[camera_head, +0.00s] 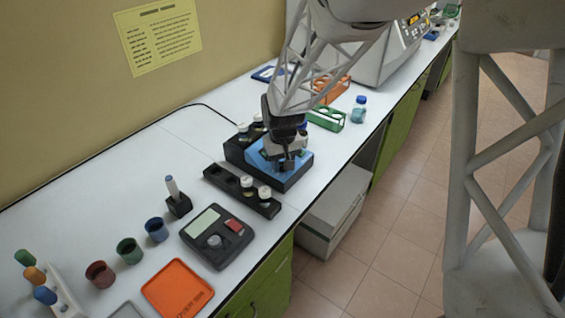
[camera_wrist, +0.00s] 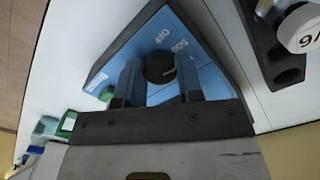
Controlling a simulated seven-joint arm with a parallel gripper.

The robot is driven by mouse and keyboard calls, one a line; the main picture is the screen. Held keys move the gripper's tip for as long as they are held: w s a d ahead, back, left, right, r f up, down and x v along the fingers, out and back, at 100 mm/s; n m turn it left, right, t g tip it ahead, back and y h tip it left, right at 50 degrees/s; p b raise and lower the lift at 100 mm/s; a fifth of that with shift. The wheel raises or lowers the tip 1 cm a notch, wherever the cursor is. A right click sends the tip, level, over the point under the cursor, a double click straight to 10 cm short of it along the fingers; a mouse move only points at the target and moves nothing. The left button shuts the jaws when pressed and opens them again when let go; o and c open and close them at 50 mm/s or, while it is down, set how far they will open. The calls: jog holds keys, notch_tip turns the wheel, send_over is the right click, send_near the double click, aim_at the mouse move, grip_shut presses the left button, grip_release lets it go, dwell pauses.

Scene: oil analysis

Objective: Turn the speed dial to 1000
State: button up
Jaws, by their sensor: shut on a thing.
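The speed dial (camera_wrist: 159,68) is a round black knob on the sloped blue face of a black-based device (camera_wrist: 150,25). In the wrist view my gripper (camera_wrist: 158,72) has one finger on each side of the dial and is shut on it. White markings, one reading like 500, show on the blue face beyond the dial. A light mark shows on the dial, but its exact setting cannot be read. In the head view the blue device (camera_head: 258,163) sits on the bench with my gripper (camera_head: 287,163) over it, hiding the dial.
A black rack with white-capped vials (camera_head: 226,180) stands just in front of the device. A green rack (camera_head: 325,119) and a blue-capped bottle (camera_head: 358,110) stand behind it. A scale (camera_head: 217,238) and an orange tray (camera_head: 178,290) lie nearer. The bench's right edge is close.

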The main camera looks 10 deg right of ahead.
aim_at(282, 164)
jog(key=m, duration=0.7)
dwell(0.4)
jog(key=o, duration=0.9)
jog(key=shift+r, duration=0.1)
notch_tip(282, 164, up, 7)
jog(key=shift+f, duration=0.15)
jog(key=shift+r, duration=0.45)
